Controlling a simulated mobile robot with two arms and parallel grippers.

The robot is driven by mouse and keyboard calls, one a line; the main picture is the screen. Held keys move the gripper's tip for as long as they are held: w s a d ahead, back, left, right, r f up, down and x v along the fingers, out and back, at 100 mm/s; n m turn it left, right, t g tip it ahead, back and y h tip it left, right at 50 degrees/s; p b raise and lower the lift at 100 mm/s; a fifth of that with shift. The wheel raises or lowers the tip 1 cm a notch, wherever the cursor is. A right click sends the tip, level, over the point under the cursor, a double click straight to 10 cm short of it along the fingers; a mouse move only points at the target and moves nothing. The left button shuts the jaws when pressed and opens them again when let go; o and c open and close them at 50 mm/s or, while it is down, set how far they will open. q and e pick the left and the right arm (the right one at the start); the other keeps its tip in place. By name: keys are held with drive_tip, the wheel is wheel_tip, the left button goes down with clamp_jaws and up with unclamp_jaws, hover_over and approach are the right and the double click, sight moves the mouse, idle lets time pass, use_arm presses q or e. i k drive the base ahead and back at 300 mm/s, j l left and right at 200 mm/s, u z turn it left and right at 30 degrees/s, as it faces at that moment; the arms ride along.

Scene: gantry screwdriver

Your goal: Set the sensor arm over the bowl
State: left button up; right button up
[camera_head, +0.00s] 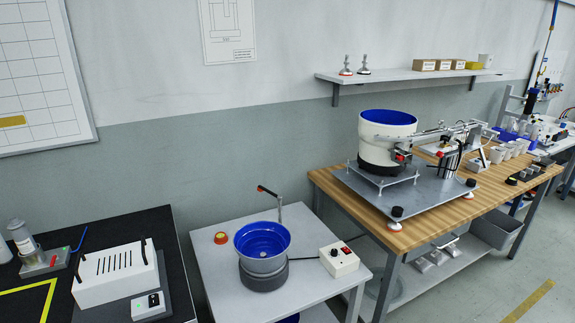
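A bowl feeder with a blue-lined metal bowl (262,240) stands on a dark round base on the light grey table in the lower middle. A thin metal post (281,212) rises behind the bowl's right rim. The sensor arm (268,192), a short dark bar with a red tip, sticks out from the post's top. It points left and toward the wall, and in the picture its tip shows above and behind the bowl's far rim. Neither of my grippers is in view.
A larger white feeder (388,137) stands on the wooden bench at right. A white slotted box (116,277) sits on the black table at left.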

sight(270, 192)
drive_tip(key=i+l, duration=1.1)
drive_tip(key=i, duration=0.15)
